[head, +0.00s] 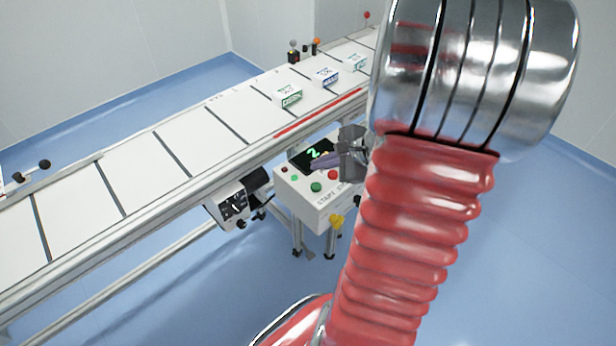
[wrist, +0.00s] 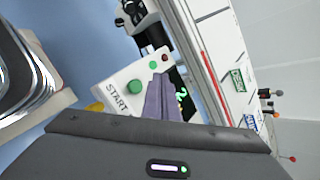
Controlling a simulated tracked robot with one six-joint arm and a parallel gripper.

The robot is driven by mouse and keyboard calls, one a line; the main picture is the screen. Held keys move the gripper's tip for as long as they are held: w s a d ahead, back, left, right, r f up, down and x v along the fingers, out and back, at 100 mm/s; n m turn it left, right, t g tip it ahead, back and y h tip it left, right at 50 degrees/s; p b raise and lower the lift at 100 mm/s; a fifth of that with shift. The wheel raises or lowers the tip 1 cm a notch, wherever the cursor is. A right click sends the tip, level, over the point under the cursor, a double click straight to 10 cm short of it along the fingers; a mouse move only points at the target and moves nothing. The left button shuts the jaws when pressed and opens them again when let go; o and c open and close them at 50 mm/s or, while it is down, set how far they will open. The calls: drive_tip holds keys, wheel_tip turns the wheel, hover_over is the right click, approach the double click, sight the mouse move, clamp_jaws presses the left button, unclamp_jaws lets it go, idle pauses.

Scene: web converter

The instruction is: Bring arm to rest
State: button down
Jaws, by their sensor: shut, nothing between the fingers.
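My arm, with a red ribbed sleeve and a chrome joint, fills the right half of the head view. My gripper (head: 318,162) is partly hidden behind the arm and shows in front of the control box. In the wrist view the gripper's purple-grey fingers (wrist: 161,97) are together with nothing between them. The white control box (head: 312,190) has a dark display with a green digit, a green button, red buttons and START lettering. It also shows in the wrist view (wrist: 118,84), beyond the fingers. I cannot tell whether the fingertips touch it.
A white conveyor (head: 178,155) with dark cross lines runs diagonally behind the box. Several small printed cartons, such as a green one (head: 288,97), sit on it. A grey motor unit (head: 233,204) hangs below the rail. Blue floor lies open in front.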

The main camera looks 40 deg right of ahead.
idle(0.3)
drive_tip(key=s+a+n, duration=0.1)
drive_tip(key=s+a+f+n+g, duration=0.1)
drive_tip(key=s+a+n+y, duration=0.1)
drive_tip(key=shift+s+f+g, duration=0.2)
drive_tip(key=shift+f+g, duration=0.05)
drive_tip(key=shift+g, duration=0.15)
drive_tip(key=s+a+r+n+h, duration=0.1)
drive_tip(key=s+a+r+n, duration=0.1)
drive_tip(key=a+r+n, duration=0.6)
drive_tip(key=s+a+r+n+g+h, duration=0.1)
drive_tip(key=s+a+r+n+h, duration=0.1)
drive_tip(key=a+r+n, duration=0.6)
drive_tip(key=s+a+n, duration=0.1)
drive_tip(key=a+n, duration=0.4)
drive_tip(key=a, duration=0.3)
drive_tip(key=shift+s+a+r+g, duration=0.2)
drive_tip(key=shift+s+g, duration=0.05)
drive_tip(key=shift+g, duration=0.05)
